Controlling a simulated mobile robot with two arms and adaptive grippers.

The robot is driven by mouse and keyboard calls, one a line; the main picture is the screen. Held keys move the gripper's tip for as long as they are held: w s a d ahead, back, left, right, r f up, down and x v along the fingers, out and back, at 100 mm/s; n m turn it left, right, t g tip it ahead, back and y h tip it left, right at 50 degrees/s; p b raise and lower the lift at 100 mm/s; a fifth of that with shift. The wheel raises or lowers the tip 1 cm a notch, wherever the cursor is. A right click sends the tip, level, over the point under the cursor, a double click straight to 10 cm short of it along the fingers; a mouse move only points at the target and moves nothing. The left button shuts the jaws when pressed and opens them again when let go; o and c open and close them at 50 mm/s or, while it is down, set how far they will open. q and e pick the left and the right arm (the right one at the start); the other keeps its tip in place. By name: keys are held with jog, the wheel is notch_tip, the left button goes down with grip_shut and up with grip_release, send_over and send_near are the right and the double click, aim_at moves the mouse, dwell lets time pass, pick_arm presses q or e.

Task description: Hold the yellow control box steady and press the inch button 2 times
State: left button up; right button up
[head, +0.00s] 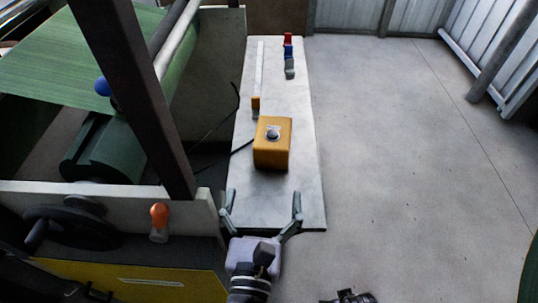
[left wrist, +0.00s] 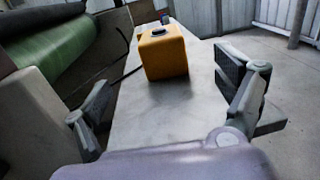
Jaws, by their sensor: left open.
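The yellow control box (head: 270,155) stands on a narrow pale table, with a dark round button (head: 273,134) on its top face. It also shows in the left wrist view (left wrist: 164,58), beyond the fingers. My left gripper (head: 261,203) is open and empty at the near end of the table. Its spread fingers lie to either side, short of the box and apart from it. In the left wrist view the gap between the fingers (left wrist: 172,98) faces the box. At the bottom edge of the head view a small dark part shows, and I cannot tell whether it belongs to my right gripper.
A machine with green rollers and a dark post stands left. Open concrete floor lies right.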

pick_arm(q)
jog(key=p, duration=0.1)
send_near(273, 134)
jog(key=w, duration=0.1)
jog(key=w+f, duration=0.1)
jog(key=shift+w+d, duration=0.1)
jog(key=shift+w, duration=0.25)
jog(key=w, duration=0.6)
jog(key=shift+w+d+f, duration=0.15)
jog(key=shift+w+d, duration=0.2)
jog(key=shift+w, duration=0.55)
pick_arm(e)
jog(key=shift+s+d+f, duration=0.15)
jog(key=shift+s+f, duration=0.7)
jog(key=shift+f, duration=0.25)
jog(key=shift+s+d+f, duration=0.1)
jog(key=shift+s+f, duration=0.75)
jog(key=shift+f, duration=0.25)
pick_arm(q)
jog(key=shift+c, duration=0.4)
jog(key=c, duration=1.3)
jog(key=shift+c, duration=0.2)
pick_arm(e)
grip_shut()
